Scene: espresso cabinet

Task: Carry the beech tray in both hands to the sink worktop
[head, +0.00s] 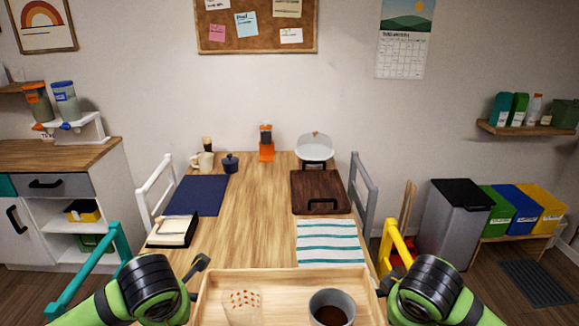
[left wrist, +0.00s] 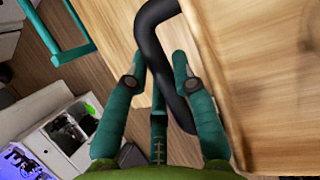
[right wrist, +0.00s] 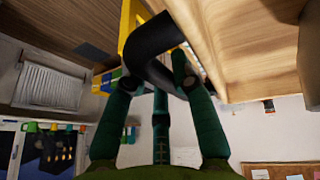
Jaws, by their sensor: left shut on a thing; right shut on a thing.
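The pale beech tray (head: 284,283) is at the bottom centre of the head view, in front of the wooden table's near part. It carries a clear tumbler with orange-brown dots (head: 242,306) and a grey cup of dark liquid (head: 331,308), both upright. My left gripper (left wrist: 158,80) is shut on the tray's dark left handle (left wrist: 151,28). My right gripper (right wrist: 157,82) is shut on its dark right handle (right wrist: 158,38). The tray looks roughly level; its near edge is cut off. I cannot identify a sink in the head view.
The table (head: 248,215) ahead holds a dark board (head: 320,190), a striped cloth (head: 330,240), a navy mat (head: 197,195) and crockery. Chairs flank it, including a teal one (head: 90,270) and a yellow one (head: 393,240). A wood-topped cabinet (head: 60,154) stands left, a bin (head: 455,225) right.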

